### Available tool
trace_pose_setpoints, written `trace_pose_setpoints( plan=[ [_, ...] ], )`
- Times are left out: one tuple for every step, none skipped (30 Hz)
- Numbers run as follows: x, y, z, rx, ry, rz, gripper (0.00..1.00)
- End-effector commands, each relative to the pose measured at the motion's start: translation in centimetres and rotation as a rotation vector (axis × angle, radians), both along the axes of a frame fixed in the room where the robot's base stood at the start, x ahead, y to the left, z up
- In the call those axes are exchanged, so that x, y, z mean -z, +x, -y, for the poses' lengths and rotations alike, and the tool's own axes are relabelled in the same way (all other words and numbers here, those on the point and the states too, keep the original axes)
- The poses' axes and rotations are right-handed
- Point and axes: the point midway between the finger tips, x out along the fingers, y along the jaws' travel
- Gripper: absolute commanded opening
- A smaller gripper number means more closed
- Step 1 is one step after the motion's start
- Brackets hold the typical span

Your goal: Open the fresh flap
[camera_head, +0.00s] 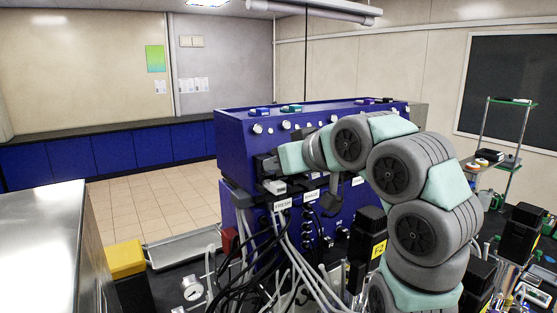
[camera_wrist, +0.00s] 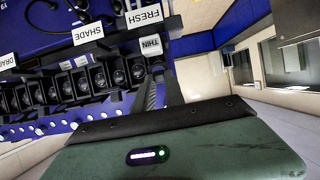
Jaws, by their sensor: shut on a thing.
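The blue reactor cabinet (camera_head: 245,150) stands in the middle of the head view. A white FRESH sign (camera_head: 283,204) hangs on its front-left part, and it also shows at the top of the wrist view (camera_wrist: 145,17). My gripper (camera_head: 268,165) is at the cabinet's left end, just above that sign. In the wrist view my gripper's dark fingers (camera_wrist: 161,88) reach up to a dark part beside a small THIN label (camera_wrist: 151,44), at the end of a row of black fittings. The jaws are shut on this part, which I take as the fresh flap; the fingers largely hide it.
A SHADE sign (camera_wrist: 88,31) is beside the FRESH sign. Black and grey hoses (camera_head: 285,250) hang below the signs. A yellow-topped black box (camera_head: 127,260) and a gauge (camera_head: 192,288) are at lower left. A shelf rack (camera_head: 505,140) stands at right. The tiled floor behind is clear.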

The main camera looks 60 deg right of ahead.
Motion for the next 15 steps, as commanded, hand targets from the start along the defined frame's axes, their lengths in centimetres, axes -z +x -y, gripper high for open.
trace_pose_setpoints(
  plan=[
    [-0.4, 0.0, 0.0, 0.002, 0.012, -0.029, 0.0],
    [-0.5, 0.0, -0.1, 0.0, 0.021, -0.047, 0.0],
    [-0.5, 0.0, 0.0, 0.002, 0.039, -0.071, 0.0],
    [-0.6, -0.1, 0.1, 0.003, 0.051, -0.088, 0.0],
    [-0.8, 0.0, 0.0, 0.002, 0.06, -0.105, 0.0],
    [-0.9, 0.0, 0.1, 0.003, 0.077, -0.129, 0.0],
    [-1.0, 0.0, 0.1, 0.003, 0.088, -0.146, 0.0],
    [-1.2, 0.0, 0.1, 0.003, 0.098, -0.163, 0.0],
    [-1.4, 0.1, 0.1, 0.002, 0.114, -0.187, 0.0],
    [-1.5, 0.1, 0.1, 0.003, 0.126, -0.203, 0.0],
    [-1.7, 0.2, 0.1, 0.003, 0.136, -0.22, 0.0],
    [-1.9, 0.2, 0.2, 0.002, 0.152, -0.243, 0.0],
    [-2.0, 0.2, 0.2, 0.002, 0.162, -0.261, 0.0],
    [-2.2, 0.3, 0.1, 0.001, 0.172, -0.277, 0.0],
    [-2.3, 0.3, 0.2, 0.001, 0.186, -0.299, 0.0]
  ],
)
